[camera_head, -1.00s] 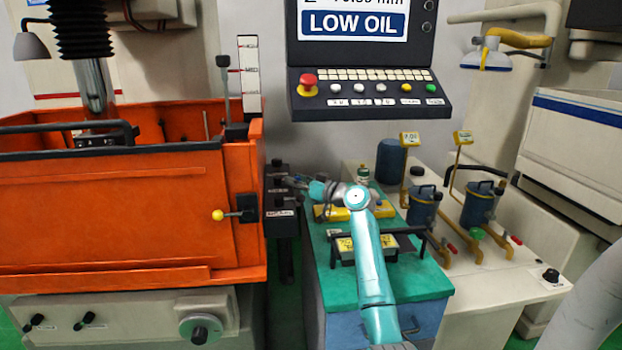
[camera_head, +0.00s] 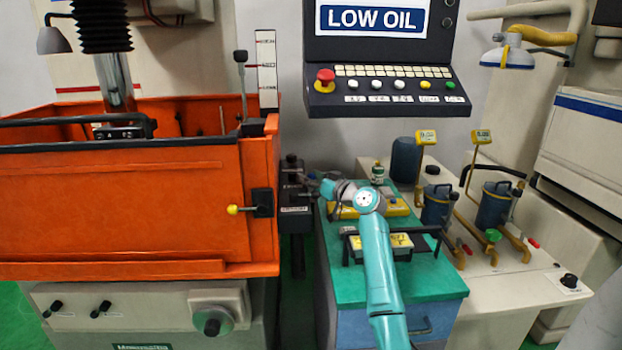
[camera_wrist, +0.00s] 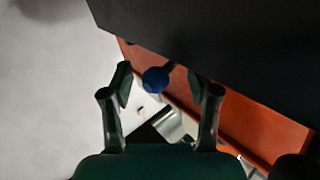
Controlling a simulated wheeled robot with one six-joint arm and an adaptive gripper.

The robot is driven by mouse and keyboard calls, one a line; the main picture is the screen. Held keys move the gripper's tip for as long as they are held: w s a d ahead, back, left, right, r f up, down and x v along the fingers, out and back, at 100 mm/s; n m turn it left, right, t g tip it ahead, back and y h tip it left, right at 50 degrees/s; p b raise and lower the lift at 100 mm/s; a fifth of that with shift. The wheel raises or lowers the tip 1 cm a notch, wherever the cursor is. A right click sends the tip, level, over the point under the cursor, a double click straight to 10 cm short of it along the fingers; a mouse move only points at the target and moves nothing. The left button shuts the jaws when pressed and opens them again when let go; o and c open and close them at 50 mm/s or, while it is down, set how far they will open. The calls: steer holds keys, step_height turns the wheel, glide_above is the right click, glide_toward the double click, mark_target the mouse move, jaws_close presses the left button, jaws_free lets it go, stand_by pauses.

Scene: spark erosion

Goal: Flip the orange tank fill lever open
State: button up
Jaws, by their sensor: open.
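The orange tank (camera_head: 120,205) fills the left of the head view. A black valve block (camera_head: 294,210) with dark levers stands at its right side. My gripper (camera_head: 312,184) is at that block, small and partly hidden by my wrist. In the wrist view my gripper (camera_wrist: 160,80) is open, and a round blue knob (camera_wrist: 155,80) shows between its fingertips. I cannot tell whether they touch. The knob is on a short dark stem near the orange wall (camera_wrist: 265,130). Which lever carries this knob is not clear in the head view.
A yellow-knobbed latch (camera_head: 234,209) is on the tank front. A teal-topped cabinet (camera_head: 350,290) stands under my arm. The control panel (camera_head: 385,88) hangs above. A large dark slab (camera_wrist: 230,40) covers the top right of the wrist view.

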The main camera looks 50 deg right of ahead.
mark_target(311, 174)
step_height(311, 174, up, 10)
steer(key=shift+f, duration=0.1)
stand_by(0.4)
